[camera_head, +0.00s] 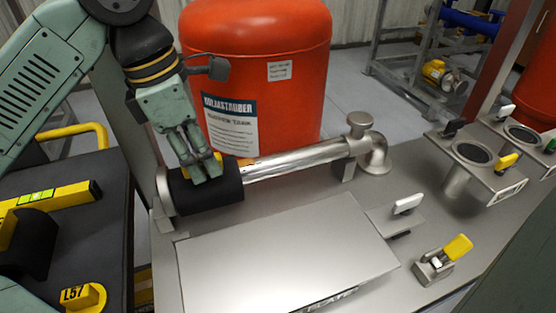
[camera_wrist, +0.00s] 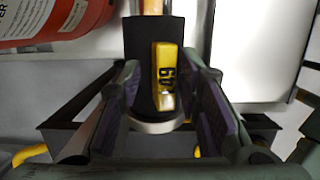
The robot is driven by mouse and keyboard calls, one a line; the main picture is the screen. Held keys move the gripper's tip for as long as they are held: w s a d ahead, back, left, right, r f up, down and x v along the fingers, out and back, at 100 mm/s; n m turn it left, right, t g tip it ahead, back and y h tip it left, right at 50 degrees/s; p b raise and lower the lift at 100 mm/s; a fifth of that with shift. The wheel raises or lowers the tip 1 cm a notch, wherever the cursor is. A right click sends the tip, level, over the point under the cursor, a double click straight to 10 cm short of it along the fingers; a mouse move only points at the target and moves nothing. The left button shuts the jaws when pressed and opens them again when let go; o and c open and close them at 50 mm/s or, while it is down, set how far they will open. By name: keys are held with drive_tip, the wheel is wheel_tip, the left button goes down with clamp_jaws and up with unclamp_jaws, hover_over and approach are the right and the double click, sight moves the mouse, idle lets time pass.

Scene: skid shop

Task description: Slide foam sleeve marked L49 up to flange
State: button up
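The black foam sleeve (camera_head: 228,183) is around the steel pipe at its left end, close to the flange (camera_head: 163,188); I cannot tell whether they touch. In the wrist view the sleeve (camera_wrist: 140,35) carries a yellow raised tag (camera_wrist: 164,60) reading "49", its other character unclear. A silver ring of the flange (camera_wrist: 160,126) shows just below the sleeve. My gripper (camera_head: 208,172) points down at the sleeve's top. In the wrist view its fingers (camera_wrist: 160,80) stand either side of the tag, with dark gaps between; they look open.
Bare steel pipe (camera_head: 300,160) runs right to an elbow. A red tank (camera_head: 265,60) stands close behind. A flat metal cover (camera_head: 285,255) lies in front. A yellow-handled clamp (camera_head: 445,260) is at right. A dark cart (camera_head: 90,225) at left holds a yellow level and a tag marked L57 (camera_head: 80,297).

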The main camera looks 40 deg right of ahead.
drive_tip(key=shift+r, duration=0.1)
drive_tip(key=shift+r+p, duration=2.65)
drive_tip(key=shift+r, duration=0.75)
